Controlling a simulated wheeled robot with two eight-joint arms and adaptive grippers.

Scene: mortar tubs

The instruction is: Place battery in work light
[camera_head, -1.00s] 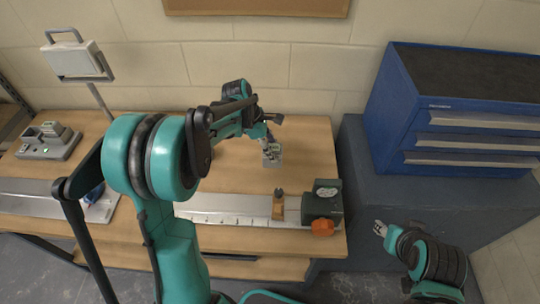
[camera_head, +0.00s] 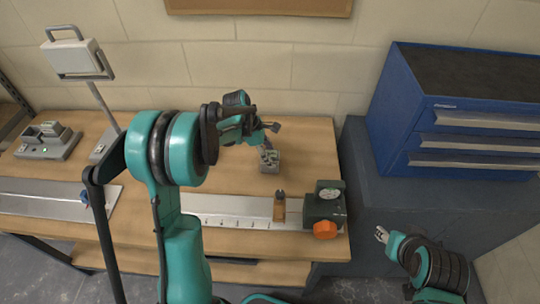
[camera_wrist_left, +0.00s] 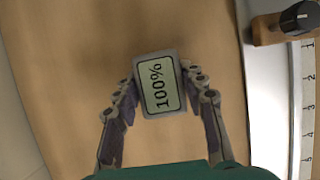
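The battery (camera_wrist_left: 160,83) is a grey block whose pale screen reads 100% in the left wrist view. My left gripper (camera_head: 267,148) has its two fingertips against opposite sides of it. In the head view the battery (camera_head: 270,164) is at the middle of the wooden bench; I cannot tell whether it touches the bench top. The work light (camera_head: 76,59) is a pale lamp head with a handle on a thin pole, at the back left. Its foot (camera_head: 104,146) is partly hidden by my left arm. My right gripper (camera_head: 381,234) appears open and empty, right of the bench.
A grey charger (camera_head: 45,146) with blocks in it sits at the bench's left end. A metal rule (camera_head: 232,222), a brown slider (camera_head: 280,207) and a dark green block with an orange knob (camera_head: 324,203) line the front. A blue drawer cabinet (camera_head: 396,124) stands right.

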